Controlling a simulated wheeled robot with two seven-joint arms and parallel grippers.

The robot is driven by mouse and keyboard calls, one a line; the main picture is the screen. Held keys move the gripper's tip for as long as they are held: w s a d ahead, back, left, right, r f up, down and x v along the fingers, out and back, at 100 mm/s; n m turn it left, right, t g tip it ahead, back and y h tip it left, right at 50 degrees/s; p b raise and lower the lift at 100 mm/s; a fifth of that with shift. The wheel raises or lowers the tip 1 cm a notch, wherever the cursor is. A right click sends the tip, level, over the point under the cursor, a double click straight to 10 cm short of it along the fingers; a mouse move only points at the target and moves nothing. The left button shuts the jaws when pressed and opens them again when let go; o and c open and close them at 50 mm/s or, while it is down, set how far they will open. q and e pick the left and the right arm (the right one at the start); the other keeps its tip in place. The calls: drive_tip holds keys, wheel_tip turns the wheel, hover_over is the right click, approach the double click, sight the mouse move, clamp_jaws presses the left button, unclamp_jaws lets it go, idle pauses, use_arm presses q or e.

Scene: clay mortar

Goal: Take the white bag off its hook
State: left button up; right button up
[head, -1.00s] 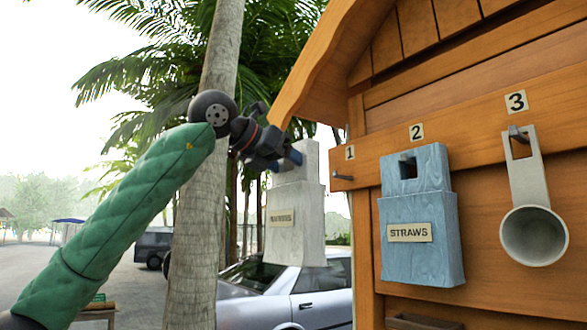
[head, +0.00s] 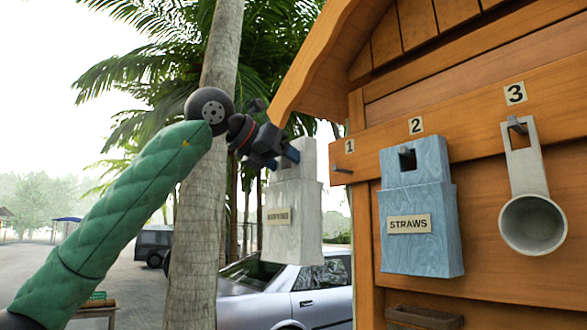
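The white bag (head: 293,222), with a small label on its front, hangs in the air left of the wooden stall, clear of hook 1 (head: 342,170), which is bare. My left gripper (head: 287,156) is at the bag's top edge with its fingers closed around the upper part. The exact contact is partly hidden. My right gripper does not show.
A blue bag (head: 418,225) labelled STRAWS hangs on hook 2, and a white scoop (head: 532,222) hangs on hook 3. The wooden stall (head: 490,255) fills the right side. A palm trunk (head: 200,190) stands behind my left arm. A car (head: 300,290) is parked behind.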

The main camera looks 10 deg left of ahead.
use_arm(q)
drive_tip(key=shift+s+a+b, duration=1.15)
drive_tip(key=shift+s+a, duration=1.25)
drive_tip(key=shift+s+a+b, duration=0.3)
drive_tip(key=shift+s+a, duration=0.75)
drive_tip(key=s+a+b, duration=0.1)
drive_tip(key=s+a, duration=0.2)
drive_tip(key=shift+s+a, duration=0.2)
drive_tip(key=shift+w, duration=0.1)
